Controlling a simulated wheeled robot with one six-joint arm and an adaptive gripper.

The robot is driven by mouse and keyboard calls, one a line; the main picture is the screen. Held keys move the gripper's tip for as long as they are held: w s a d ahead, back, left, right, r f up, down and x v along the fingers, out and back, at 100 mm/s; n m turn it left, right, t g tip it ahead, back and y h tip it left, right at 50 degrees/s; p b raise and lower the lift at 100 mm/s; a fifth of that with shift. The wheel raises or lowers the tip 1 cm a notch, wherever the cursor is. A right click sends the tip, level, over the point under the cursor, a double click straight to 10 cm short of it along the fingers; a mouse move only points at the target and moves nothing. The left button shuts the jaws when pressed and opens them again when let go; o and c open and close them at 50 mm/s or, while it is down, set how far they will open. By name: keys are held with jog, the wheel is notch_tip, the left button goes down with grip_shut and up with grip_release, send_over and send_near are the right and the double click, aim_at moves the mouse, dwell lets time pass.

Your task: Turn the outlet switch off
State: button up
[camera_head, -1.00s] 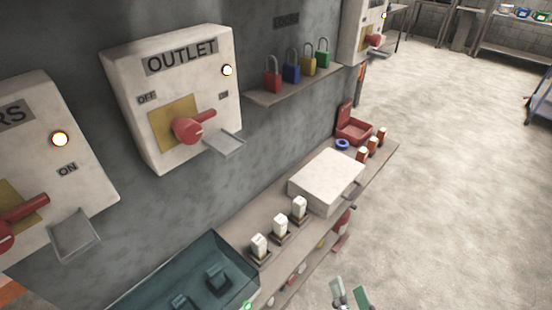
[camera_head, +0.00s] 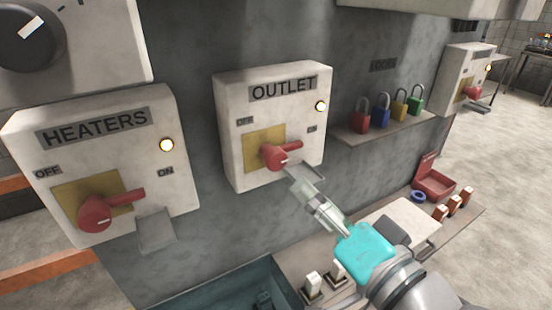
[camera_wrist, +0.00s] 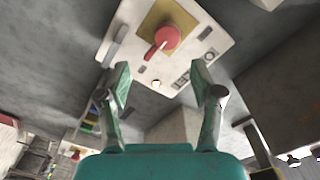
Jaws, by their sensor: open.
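The OUTLET box (camera_head: 232,160) is a pale wall box with a yellow plate and a red rotary switch handle (camera_head: 274,157). The handle points right, toward the ON label, and the lamp (camera_head: 320,106) is lit. A small grey metal tab sticks out below the handle. My gripper (camera_head: 305,190) is just below and in front of the box, near the tab. In the wrist view, my gripper (camera_wrist: 162,84) has its fingers spread with nothing between them. The red handle (camera_wrist: 166,40) shows beyond the fingertips, apart from them.
The HEATERS box (camera_head: 30,130) with a similar red handle is to the left. A shelf (camera_head: 350,145) with several colored padlocks is to the right. Below are a counter (camera_head: 462,222), a red open box (camera_head: 436,184) and a teal tray (camera_head: 215,290).

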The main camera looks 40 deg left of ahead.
aim_at(279, 164)
jog(key=shift+g, duration=0.3)
jog(key=x, duration=0.7)
jog(key=r+x, duration=0.1)
jog(key=x, duration=0.3)
jog(key=shift+s+a, duration=0.1)
jog(key=shift+s, duration=0.15)
jog(key=c, duration=1.2)
